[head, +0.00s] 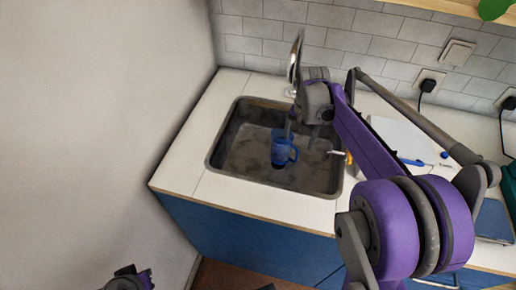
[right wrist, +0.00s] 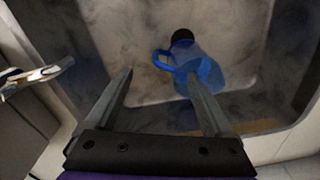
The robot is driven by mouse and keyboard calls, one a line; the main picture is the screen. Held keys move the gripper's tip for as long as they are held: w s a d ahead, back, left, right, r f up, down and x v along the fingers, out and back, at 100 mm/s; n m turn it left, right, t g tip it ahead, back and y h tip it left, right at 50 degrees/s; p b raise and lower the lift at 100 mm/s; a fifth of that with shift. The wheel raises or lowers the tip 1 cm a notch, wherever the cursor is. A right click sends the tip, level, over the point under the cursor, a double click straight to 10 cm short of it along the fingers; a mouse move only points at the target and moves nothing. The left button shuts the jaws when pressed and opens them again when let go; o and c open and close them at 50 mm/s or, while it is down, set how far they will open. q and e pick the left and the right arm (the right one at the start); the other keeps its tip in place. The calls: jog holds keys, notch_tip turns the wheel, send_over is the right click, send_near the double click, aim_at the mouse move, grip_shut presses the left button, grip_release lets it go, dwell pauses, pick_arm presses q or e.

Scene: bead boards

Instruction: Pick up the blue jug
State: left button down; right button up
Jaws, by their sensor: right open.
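The blue jug (head: 281,149) is inside the sink, with its handle to the right in the head view. In the right wrist view the jug (right wrist: 210,74) is beyond the fingers; the right-hand finger covers part of it, and its handle points left into the gap. My right gripper (head: 302,127) is over the sink beside the jug, open and empty; its fingers also show in the right wrist view (right wrist: 160,80). I cannot tell if a finger touches the jug. Part of my left arm's end (head: 135,279) is at the bottom left, its jaws unclear.
The sink's raised rim (head: 238,178) surrounds the jug. A chrome faucet (head: 294,62) stands behind it. A small object with white and orange parts (head: 341,154) is at the sink's right edge. A whitish board (head: 398,137) lies right. The counter left of the sink (head: 200,130) is clear.

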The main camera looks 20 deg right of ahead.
jog(key=w, duration=0.1)
send_over(292, 160)
jog(key=shift+m, duration=0.3)
jog(key=f, duration=0.6)
jog(key=shift+w+d+f+b, duration=0.15)
jog(key=shift+d+b, duration=0.2)
jog(key=f, duration=0.5)
jog(key=shift+a+f, duration=0.1)
jog(key=shift+a, duration=0.3)
grip_shut()
